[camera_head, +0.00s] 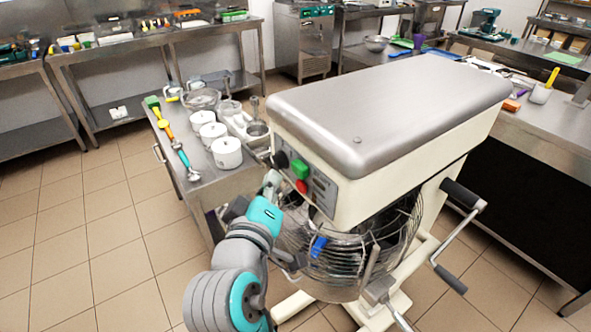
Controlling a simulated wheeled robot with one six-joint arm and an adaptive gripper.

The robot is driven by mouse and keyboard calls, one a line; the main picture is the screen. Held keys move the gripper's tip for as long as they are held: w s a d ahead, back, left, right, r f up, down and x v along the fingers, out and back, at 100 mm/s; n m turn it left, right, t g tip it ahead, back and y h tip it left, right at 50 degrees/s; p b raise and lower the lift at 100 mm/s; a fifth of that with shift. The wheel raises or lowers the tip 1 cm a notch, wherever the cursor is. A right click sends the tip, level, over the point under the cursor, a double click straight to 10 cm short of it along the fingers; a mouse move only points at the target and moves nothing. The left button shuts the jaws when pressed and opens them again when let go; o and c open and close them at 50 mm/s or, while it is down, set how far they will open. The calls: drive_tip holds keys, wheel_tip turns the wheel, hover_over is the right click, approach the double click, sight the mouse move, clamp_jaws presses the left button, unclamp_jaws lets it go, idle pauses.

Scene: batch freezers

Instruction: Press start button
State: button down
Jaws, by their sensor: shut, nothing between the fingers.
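A large cream mixer with a grey metal lid (385,105) stands in the middle of the head view. Its front panel carries a green button (300,168) with a red button (302,187) just below it. A dark round knob (281,159) sits to the left of the green button. My gripper (271,182) is at the end of my grey and teal arm, just left of the panel and slightly below the green button. It appears shut and empty. Its fingertips are small and partly lost against the machine, so I cannot tell whether they touch the panel.
A wire guard (350,245) surrounds the bowl below the panel, close to my arm. A crank handle (462,197) sticks out at the right. A steel table with white pots (227,152) stands behind left. Tiled floor (90,240) is free at the left.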

sight(300, 169)
drive_tip(key=shift+w+d, duration=0.45)
drive_tip(key=shift+d, duration=0.25)
drive_tip(key=shift+d, duration=0.1)
idle(1.0)
drive_tip(key=shift+w+d, duration=0.25)
